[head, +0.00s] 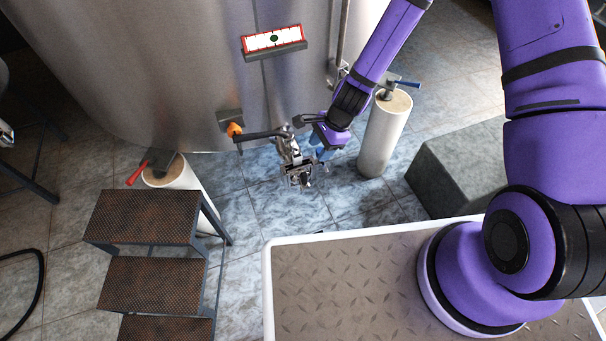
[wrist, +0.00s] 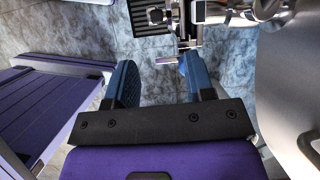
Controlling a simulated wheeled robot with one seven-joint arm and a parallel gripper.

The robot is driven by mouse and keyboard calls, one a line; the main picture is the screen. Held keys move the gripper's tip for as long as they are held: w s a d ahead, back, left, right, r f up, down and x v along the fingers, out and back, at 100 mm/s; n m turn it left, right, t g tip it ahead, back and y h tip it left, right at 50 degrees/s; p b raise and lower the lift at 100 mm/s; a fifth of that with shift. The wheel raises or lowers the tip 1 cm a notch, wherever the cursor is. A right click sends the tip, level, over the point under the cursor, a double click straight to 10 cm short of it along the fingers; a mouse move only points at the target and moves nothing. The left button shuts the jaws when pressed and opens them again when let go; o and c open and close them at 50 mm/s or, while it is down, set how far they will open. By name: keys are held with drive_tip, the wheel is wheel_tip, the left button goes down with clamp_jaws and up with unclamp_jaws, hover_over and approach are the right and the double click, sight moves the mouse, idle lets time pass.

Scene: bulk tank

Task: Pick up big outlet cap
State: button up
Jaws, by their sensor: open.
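The metal outlet fitting (head: 290,150) comes off the lower front of the steel tank, with a black lever handle to its left. At its lower end is a bright clamped end piece (head: 298,176), which looks like the big outlet cap; its outline is hard to make out. In the wrist view this end piece (wrist: 187,38) is at the top, just beyond the right finger. My gripper (head: 322,154) is close to the right of the fitting.
The tank (head: 170,70) rises behind the fitting. White tank legs (head: 386,130) stand on both sides. Steps (head: 145,220) stand at the lower left and a grey block (head: 465,165) at the right. Tiled floor lies open below the outlet.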

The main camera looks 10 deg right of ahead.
sight(306, 173)
drive_tip(key=shift+m, duration=0.4)
drive_tip(key=shift+s+x, duration=0.1)
drive_tip(key=shift+x, duration=2.95)
drive_tip(key=shift+s+x, duration=0.15)
drive_tip(key=shift+x, duration=2.9)
drive_tip(key=shift+d, duration=0.2)
clamp_jaws()
